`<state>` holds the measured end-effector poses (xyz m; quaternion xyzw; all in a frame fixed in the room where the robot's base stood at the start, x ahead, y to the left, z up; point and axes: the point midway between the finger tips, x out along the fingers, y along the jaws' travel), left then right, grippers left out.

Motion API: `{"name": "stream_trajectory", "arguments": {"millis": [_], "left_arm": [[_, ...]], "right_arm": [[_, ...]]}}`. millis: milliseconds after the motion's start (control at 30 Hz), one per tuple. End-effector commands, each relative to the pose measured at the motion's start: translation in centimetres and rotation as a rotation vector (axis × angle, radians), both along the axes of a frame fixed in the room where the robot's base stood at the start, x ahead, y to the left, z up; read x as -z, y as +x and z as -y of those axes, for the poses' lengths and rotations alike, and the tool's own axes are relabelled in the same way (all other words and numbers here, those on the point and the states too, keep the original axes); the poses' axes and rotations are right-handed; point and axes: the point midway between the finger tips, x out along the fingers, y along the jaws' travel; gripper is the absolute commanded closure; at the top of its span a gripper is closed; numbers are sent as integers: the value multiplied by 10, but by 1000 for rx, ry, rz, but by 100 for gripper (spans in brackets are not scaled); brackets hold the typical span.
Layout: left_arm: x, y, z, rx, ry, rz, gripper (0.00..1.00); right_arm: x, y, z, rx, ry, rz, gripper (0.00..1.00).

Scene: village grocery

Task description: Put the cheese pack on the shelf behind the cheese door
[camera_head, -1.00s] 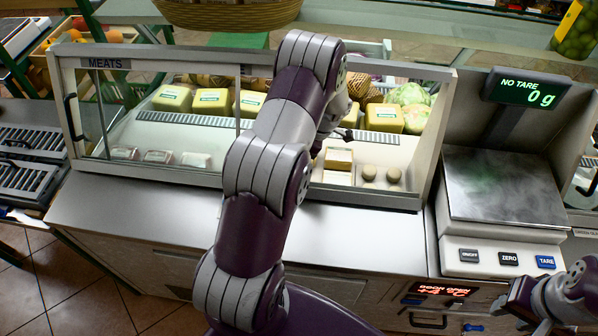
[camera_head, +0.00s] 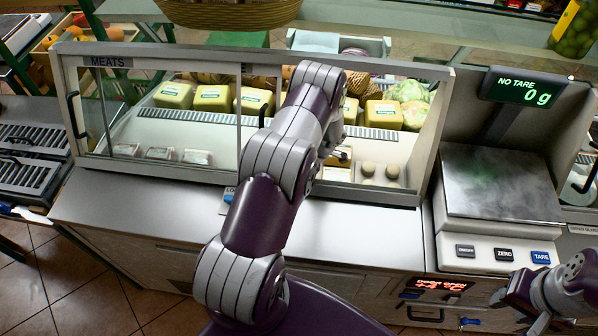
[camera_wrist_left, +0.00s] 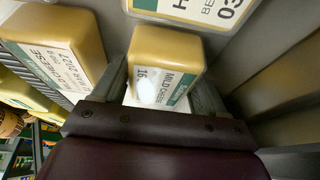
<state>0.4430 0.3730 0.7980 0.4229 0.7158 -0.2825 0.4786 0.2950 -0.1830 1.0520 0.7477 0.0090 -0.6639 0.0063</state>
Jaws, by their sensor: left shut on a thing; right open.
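A yellow cheese pack with a white and green label reading mild cheese (camera_wrist_left: 165,62) sits between the fingers of my left gripper (camera_wrist_left: 162,88) in the left wrist view. The gripper is shut on it. In the head view my left arm reaches over the counter into the glass display case (camera_head: 128,72), and its own links mostly hide the gripper. The sliding glass front is open on the right part, where the arm goes in. The left pane carries a meats sign. My right gripper (camera_head: 516,309) is open and empty at the lower right.
Several yellow cheese packs (camera_head: 212,98) stand on the case's upper level. Small white packs (camera_head: 160,153) and round cheeses (camera_head: 380,171) lie lower. Another cheese pack (camera_wrist_left: 60,45) is close left of the held one. A scale (camera_head: 500,185) stands at right; the counter front is mostly clear.

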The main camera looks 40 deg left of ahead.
Motion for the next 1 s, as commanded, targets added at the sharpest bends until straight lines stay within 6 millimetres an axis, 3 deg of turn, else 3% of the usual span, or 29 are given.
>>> {"name": "stream_trajectory", "arguments": {"millis": [33, 67, 467, 1000], "left_arm": [[2, 0, 0, 0, 0, 0, 24], [1, 0, 0, 0, 0, 0, 17], [-6, 1, 1, 1, 1, 2, 17], [-99, 20, 36, 1, 0, 3, 17]], "right_arm": [[2, 0, 0, 0, 0, 0, 60], [1, 0, 0, 0, 0, 0, 60], [-3, 0, 0, 0, 0, 0, 60], [23, 0, 0, 0, 0, 0, 60]]}}
